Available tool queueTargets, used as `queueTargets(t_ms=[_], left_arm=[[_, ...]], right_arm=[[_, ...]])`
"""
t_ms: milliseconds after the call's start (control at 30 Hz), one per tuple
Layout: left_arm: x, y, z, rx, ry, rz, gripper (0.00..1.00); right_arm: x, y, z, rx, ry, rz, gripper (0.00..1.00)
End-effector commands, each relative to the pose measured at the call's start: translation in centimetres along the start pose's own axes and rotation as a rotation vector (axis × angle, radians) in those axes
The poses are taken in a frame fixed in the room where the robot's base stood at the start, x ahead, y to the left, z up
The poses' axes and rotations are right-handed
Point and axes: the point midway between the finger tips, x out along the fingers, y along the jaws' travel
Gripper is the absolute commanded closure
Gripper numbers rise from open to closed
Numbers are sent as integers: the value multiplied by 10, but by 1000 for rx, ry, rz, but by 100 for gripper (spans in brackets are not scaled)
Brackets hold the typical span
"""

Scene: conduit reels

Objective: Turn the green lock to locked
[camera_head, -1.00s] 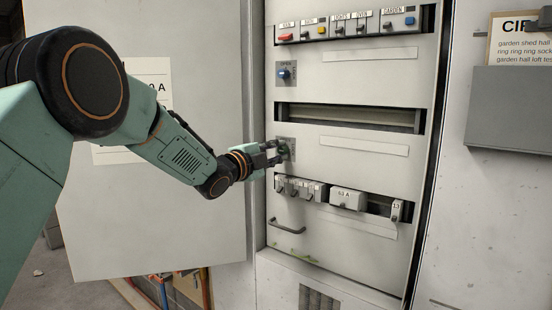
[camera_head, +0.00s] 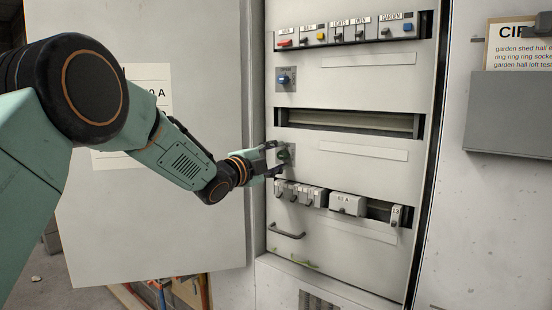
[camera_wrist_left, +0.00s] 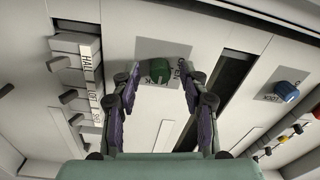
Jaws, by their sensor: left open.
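The green lock (camera_wrist_left: 159,70) is a round green knob on a grey plate marked with lettering that I can only partly read. It is on the cabinet's front panel, and in the head view (camera_head: 284,155) it is partly hidden by my fingers. My left gripper (camera_head: 274,159) is open in front of it. In the left wrist view the two fingers (camera_wrist_left: 160,80) point at the plate, one on each side of the knob. I cannot tell whether either finger touches it. My right gripper is in neither view.
A similar blue knob (camera_head: 286,79) sits above the green one. A row of breakers (camera_head: 300,192) and a dark handle (camera_head: 287,231) lie below it. The open cabinet door (camera_head: 215,90) stands to the left, behind my arm. A grey box (camera_head: 510,110) is on the right.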

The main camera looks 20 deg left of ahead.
Motion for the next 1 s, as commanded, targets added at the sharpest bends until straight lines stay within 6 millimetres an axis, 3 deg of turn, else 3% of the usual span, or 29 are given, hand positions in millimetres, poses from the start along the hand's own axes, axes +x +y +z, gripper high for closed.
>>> queueTargets(t_ms=[267, 800, 1000], left_arm=[[-13, -2, 2, -3, -2, -2, 56], [-101, -2, 2, -6, -2, -3, 56], [-118, 0, 1, -2, -1, -1, 56]], right_arm=[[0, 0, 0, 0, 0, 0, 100], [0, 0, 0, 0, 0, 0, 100], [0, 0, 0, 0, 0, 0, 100]])
